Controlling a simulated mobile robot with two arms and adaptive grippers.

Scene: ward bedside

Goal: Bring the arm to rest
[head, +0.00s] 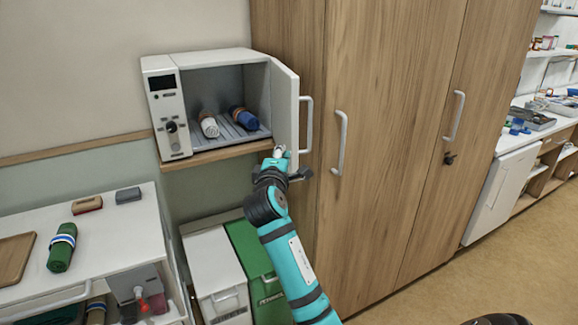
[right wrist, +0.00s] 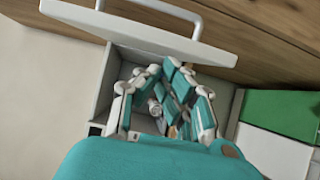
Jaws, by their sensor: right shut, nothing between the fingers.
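My right arm reaches up from the bottom of the head view. Its right gripper (head: 279,152) is in front of the open white cabinet (head: 205,58), by the lower edge of the swung-out door (head: 285,110). In the right wrist view the gripper fingers (right wrist: 161,70) come together at the tips with nothing held between them. Behind them shows part of the cabinet interior and a white rolled item (right wrist: 155,107). My left gripper is not in view.
Tall wooden wardrobe doors (head: 390,130) stand at right. White and green bins (head: 250,260) are below. A white table (head: 110,225) holds a green roll (head: 61,250).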

